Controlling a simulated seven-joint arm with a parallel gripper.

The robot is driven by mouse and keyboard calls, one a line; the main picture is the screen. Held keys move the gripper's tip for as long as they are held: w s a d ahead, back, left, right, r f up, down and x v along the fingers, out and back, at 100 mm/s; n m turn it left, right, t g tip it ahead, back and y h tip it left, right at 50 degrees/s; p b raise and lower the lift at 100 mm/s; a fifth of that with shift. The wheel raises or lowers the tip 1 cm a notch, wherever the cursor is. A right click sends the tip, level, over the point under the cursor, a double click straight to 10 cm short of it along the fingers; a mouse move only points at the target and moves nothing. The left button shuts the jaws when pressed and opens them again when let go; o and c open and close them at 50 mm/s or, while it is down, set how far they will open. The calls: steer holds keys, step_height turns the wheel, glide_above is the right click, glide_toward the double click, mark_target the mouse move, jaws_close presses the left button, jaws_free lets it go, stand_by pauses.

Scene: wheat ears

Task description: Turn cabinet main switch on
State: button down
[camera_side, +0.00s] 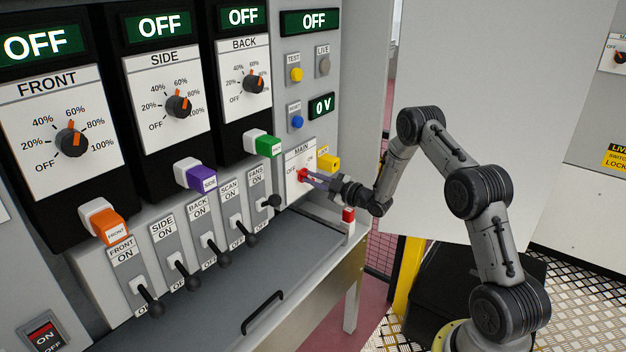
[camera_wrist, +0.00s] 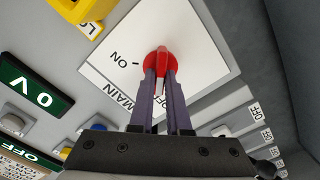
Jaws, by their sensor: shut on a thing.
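The main switch is a red knob (camera_side: 302,174) on a white plate (camera_side: 296,159) marked MAIN, OFF and ON, low on the right of the cabinet. In the wrist view the red knob (camera_wrist: 161,58) sits at the top between my fingertips. My gripper (camera_side: 309,178) reaches it from the right, its two purple-grey fingers shut on the knob's sides. In the wrist view my gripper (camera_wrist: 161,76) partly hides the knob and the OFF mark. The ON mark (camera_wrist: 120,57) lies left of the knob. The knob's exact angle is hard to tell.
The top right display (camera_side: 310,21) reads OFF and the small display (camera_side: 321,106) reads 0 V. A yellow lock (camera_side: 328,162) sits just right of the plate. The black FANS lever (camera_side: 271,202) is close below left. A red-topped post (camera_side: 348,216) stands below my wrist.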

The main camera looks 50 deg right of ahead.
steer(key=shift+m, duration=0.4)
steer(key=m, duration=0.3)
steer(key=shift+d+m, duration=0.1)
steer(key=shift+m, duration=0.2)
steer(key=m, duration=0.4)
steer(key=shift+d+r+m, duration=0.1)
steer(key=shift+m, duration=0.2)
steer(key=m, duration=0.8)
steer(key=shift+d+m, duration=0.2)
steer(key=shift+m, duration=0.4)
steer(key=c, duration=0.9)
jaws_free()
